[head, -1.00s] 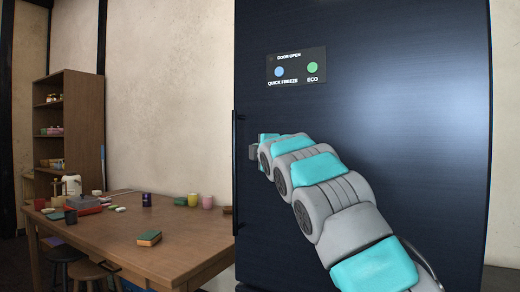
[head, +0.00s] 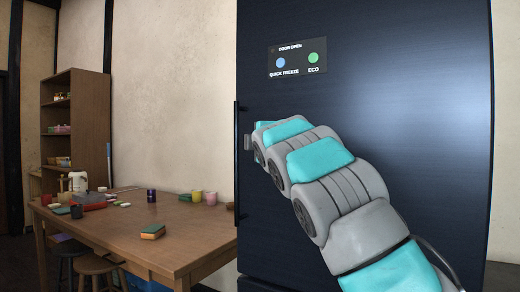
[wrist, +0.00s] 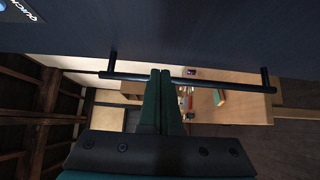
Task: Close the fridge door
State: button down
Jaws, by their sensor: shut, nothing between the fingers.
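The dark fridge door (head: 400,90) fills the right half of the head view, seen from its front face. Its upright black bar handle (head: 237,195) is at the left edge. In the wrist view the handle (wrist: 215,82) runs across the picture close to the fingertips. My gripper (head: 247,142) is shut and empty at the handle's side of the door; its fingers (wrist: 160,72) overlap the bar in the wrist view. I cannot tell whether they touch it. No gap between door and fridge body shows, so I cannot tell how far the door stands open.
A panel (head: 298,57) on the door reads DOOR OPEN, QUICK FREEZE and ECO. A wooden table (head: 190,235) with cups and small items stands left of the fridge, with stools (head: 95,265) beside it. A shelf (head: 88,95) is at the far left.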

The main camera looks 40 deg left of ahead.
jog(key=b+v, duration=0.1)
jog(key=v, duration=0.6)
jog(key=shift+s+d+b, duration=0.2)
jog(key=shift+s+b, duration=0.15)
jog(key=shift+s, duration=0.05)
